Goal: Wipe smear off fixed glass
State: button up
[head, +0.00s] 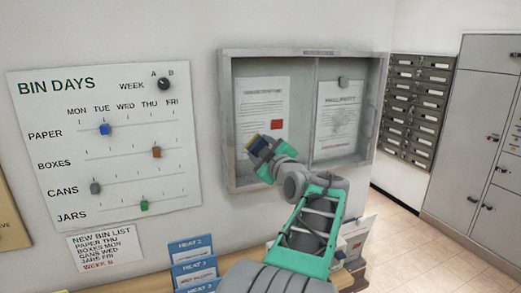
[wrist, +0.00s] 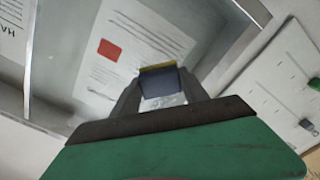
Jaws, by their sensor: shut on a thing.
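The glass-fronted notice case (head: 224,110) hangs on the wall, with two panes. Its left pane (head: 301,90) covers a notice with a red square. My gripper (head: 262,148) is in front of the lower part of this pane. It is shut on a small dark blue block with a yellow edge (head: 254,141). In the wrist view the block (wrist: 161,84) sits between my two fingers, yellow edge toward the glass. I cannot tell whether it touches the glass.
A bin days board (head: 105,140) with coloured sliders hangs left of the case. Leaflet holders (head: 195,265) stand on a wooden ledge below. Mail slots (head: 415,105) and grey lockers (head: 475,150) are at the right, with clear floor before them.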

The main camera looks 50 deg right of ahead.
jog(key=shift+x, duration=0.85)
jog(key=shift+s, duration=0.1)
